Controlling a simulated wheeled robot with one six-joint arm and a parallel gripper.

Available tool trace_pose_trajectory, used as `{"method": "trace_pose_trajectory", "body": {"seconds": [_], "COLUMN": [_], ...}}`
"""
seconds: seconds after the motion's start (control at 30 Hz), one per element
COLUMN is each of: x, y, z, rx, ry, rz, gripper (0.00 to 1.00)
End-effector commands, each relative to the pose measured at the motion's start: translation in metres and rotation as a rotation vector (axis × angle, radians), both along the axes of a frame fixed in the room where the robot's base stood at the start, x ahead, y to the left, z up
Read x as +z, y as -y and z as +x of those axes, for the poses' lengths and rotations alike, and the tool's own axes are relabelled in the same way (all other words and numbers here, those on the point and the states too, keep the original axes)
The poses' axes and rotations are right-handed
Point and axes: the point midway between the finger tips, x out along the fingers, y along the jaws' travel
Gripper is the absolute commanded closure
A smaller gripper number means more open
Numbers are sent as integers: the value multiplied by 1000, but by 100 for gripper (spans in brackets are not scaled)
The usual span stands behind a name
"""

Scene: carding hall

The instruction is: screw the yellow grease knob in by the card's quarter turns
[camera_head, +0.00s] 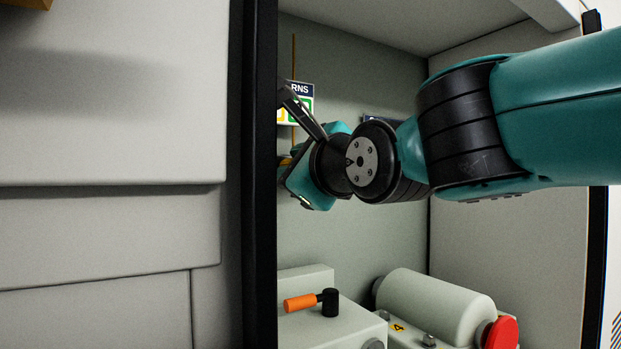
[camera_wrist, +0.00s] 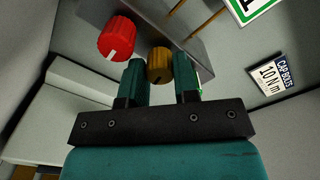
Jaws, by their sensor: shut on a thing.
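The yellow grease knob (camera_wrist: 160,58) shows in the wrist view between the two teal fingers of my gripper (camera_wrist: 161,72), which is shut on it. A dark pointer line runs along the knob. The knob sits by a grey bar or panel, and how deep it is screwed in cannot be told. The turns card (camera_head: 300,90) is partly hidden by the black post and my wrist in the head view. A white card with a green frame (camera_wrist: 246,10) is cut off at the top of the wrist view.
A red knob (camera_wrist: 117,40) with a white mark stands left of the yellow one. A cap bolts sign (camera_wrist: 268,78) reads 10 Nm. Below my arm are an orange-handled lever (camera_head: 301,303) and a grey cylinder with a red end (camera_head: 501,333). A black post (camera_head: 262,180) borders the opening.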

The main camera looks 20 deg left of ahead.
Motion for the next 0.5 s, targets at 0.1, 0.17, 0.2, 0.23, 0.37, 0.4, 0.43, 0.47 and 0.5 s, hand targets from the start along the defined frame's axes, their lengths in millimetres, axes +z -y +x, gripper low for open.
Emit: {"method": "trace_pose_trajectory", "body": {"seconds": [0.1, 0.17, 0.2, 0.23, 0.37, 0.4, 0.43, 0.47, 0.5], "x": [-1, -1, -1, -1, -1, -1, -1, -1, -1], "y": [1, 1, 1, 1, 1, 1, 1, 1, 1], "z": [1, 1, 1, 1, 1, 1, 1, 1, 1], "rx": [-3, -3, -3, -3, -3, -3, -2, -3, -3], "ry": [-34, -48, -55, -61, -74, -76, -77, -78, -79], "rz": [29, 42, 48, 50, 62, 63, 64, 64, 64], "gripper": [96, 96, 96, 96, 96, 96, 96, 96, 96]}}
